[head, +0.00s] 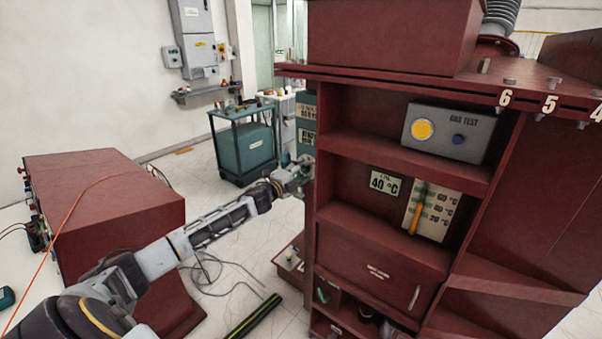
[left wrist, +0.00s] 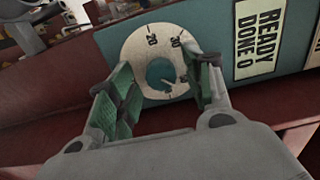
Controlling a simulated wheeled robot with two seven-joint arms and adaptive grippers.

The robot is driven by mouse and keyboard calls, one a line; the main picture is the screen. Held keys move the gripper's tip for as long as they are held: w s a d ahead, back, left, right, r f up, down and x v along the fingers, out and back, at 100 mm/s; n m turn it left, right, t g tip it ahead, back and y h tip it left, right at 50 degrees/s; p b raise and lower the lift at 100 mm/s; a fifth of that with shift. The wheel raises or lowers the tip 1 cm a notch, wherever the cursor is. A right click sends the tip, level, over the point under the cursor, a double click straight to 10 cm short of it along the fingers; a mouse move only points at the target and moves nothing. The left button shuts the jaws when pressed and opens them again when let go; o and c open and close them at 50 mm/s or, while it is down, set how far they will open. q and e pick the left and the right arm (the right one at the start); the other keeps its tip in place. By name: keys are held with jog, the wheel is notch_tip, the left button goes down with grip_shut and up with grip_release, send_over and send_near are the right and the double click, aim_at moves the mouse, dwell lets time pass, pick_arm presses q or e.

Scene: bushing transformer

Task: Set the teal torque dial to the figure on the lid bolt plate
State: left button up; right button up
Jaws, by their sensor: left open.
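The torque dial shows in the left wrist view as a cream disc (left wrist: 138,43) with a teal hub (left wrist: 160,73). Its figures 20 and 30 are legible near the top; the mark at the bottom is too small to read surely. My left gripper (left wrist: 165,78) is open, its green-padded fingers on either side of the hub, with no clear contact. In the head view my left gripper (head: 303,174) is at the cabinet's left edge, partly hidden. The dark red lid (head: 535,80) carries bolts numbered 6, 5 and 4; I cannot make out a bolt plate figure. My right gripper is out of view.
A label reading READY DONE (left wrist: 259,40) is beside the dial on the teal panel. A red box (head: 105,190) is at left; a teal cart (head: 245,145) stands behind on open floor.

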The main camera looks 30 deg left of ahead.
pick_arm(q)
jog(key=shift+s, duration=0.2)
jog(key=s, duration=1.1)
jog(key=shift+s+a, duration=0.25)
jog(key=shift+a, duration=0.2)
dwell(1.0)
jog(key=shift+a+n, duration=0.1)
jog(key=shift+n, duration=0.2)
dwell(0.6)
